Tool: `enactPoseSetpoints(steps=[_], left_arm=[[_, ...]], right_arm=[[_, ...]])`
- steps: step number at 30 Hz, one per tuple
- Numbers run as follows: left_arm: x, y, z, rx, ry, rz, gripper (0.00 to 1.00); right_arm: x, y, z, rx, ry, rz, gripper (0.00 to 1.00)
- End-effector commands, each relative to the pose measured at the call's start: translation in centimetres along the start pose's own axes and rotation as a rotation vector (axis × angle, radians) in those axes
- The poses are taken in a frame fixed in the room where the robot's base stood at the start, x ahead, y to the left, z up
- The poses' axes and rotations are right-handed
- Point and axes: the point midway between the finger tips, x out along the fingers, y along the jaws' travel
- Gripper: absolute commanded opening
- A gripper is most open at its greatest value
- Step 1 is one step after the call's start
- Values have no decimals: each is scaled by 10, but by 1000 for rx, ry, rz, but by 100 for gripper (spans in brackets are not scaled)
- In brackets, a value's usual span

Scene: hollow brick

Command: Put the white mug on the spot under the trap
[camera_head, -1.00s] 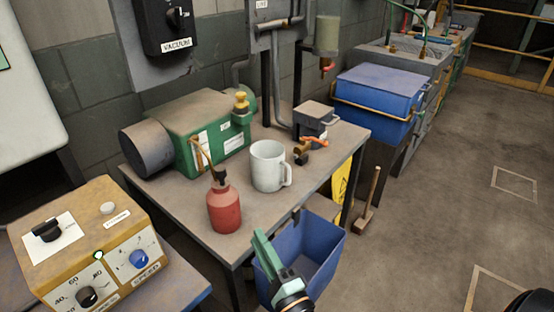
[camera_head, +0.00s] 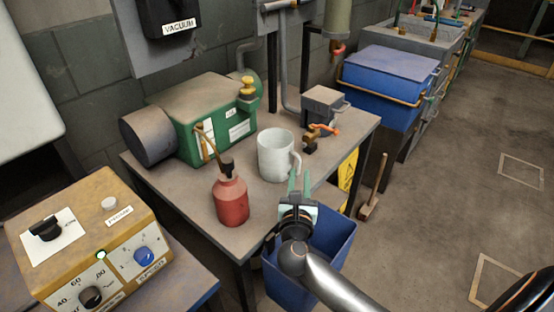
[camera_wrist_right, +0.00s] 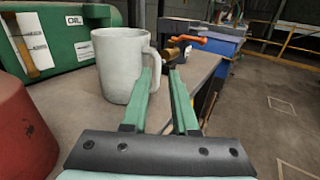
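The white mug (camera_head: 276,156) stands upright on the grey workbench, its handle toward the right. The right wrist view also shows the mug (camera_wrist_right: 121,66), close ahead and slightly left. My right gripper (camera_head: 299,178) is at the bench's front edge, beside the handle. Its green fingers (camera_wrist_right: 161,78) are apart with nothing held between them; the left fingertip overlaps the lower handle in the wrist view, and I cannot tell whether they touch. A cylindrical vessel with a red tap (camera_head: 337,22), perhaps the trap, hangs behind the bench. No marked spot is clear beneath it. My left gripper is out of view.
A red bottle (camera_head: 231,200) stands left of the mug. A green pump (camera_head: 215,118) is behind it. A brass valve with an orange handle (camera_head: 318,135) and a grey box (camera_head: 323,103) stand to the right. A blue bin (camera_head: 335,250) is below the front edge.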

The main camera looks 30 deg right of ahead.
Motion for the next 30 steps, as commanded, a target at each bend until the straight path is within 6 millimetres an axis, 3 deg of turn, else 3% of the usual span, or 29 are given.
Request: enactPoseSetpoints(steps=[12, 21, 28, 30], left_arm=[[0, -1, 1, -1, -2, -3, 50], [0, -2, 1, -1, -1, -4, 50], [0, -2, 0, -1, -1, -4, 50], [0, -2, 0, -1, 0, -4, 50]], right_arm=[[49, 3, -6, -2, -2, 0, 27], [54, 3, -6, -1, 0, 1, 27], [54, 3, -6, -1, 0, 1, 2], [54, 3, -6, -1, 0, 1, 0]])
